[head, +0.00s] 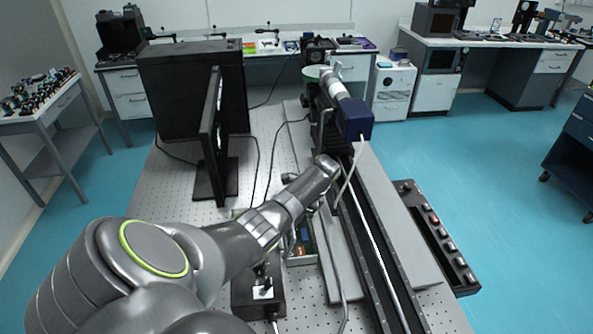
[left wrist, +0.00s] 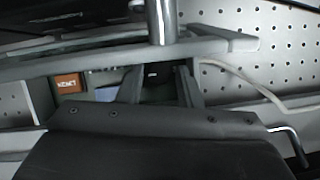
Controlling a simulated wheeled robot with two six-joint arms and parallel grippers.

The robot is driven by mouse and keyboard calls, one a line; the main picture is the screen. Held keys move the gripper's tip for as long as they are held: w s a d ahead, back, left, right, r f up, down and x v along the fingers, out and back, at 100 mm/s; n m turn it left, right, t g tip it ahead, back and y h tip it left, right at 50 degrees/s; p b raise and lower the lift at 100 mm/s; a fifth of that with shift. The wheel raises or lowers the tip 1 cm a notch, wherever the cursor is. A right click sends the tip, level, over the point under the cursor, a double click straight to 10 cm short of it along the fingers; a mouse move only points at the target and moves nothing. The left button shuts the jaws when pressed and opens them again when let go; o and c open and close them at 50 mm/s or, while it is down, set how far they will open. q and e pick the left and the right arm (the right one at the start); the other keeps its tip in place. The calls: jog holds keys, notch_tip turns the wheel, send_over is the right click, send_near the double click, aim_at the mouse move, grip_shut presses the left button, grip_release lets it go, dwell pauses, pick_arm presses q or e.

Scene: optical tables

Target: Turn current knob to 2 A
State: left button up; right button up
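A small box with an orange-lit display (head: 303,247) sits on the optical table, partly hidden under my left arm in the head view. In the left wrist view an orange display (left wrist: 69,84) shows beside pale and greenish panel parts. My left gripper (left wrist: 160,82) shows there as two dark finger-like parts with a narrow gap between them, close to the box. Something dark with a small light mark lies in the gap; I cannot tell whether it is a knob or is touched. The current knob and its setting cannot be made out. My right gripper is in neither view.
A long rail (head: 375,240) with a blue-ended camera (head: 355,118) runs right of the box. A thin monitor (head: 212,140) stands left. A black box with a switch (head: 262,290) lies in front, and cables cross the perforated table (head: 150,205).

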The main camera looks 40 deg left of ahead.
pick_arm(q)
jog(key=shift+f, duration=0.3)
grip_shut()
jog(key=shift+s+r+m+p, duration=0.1)
jog(key=shift+r+m+p, duration=0.1)
jog(key=shift+m+p, duration=0.35)
jog(key=shift+f+p, duration=0.15)
jog(key=shift+p, duration=0.25)
jog(key=shift+f, duration=0.1)
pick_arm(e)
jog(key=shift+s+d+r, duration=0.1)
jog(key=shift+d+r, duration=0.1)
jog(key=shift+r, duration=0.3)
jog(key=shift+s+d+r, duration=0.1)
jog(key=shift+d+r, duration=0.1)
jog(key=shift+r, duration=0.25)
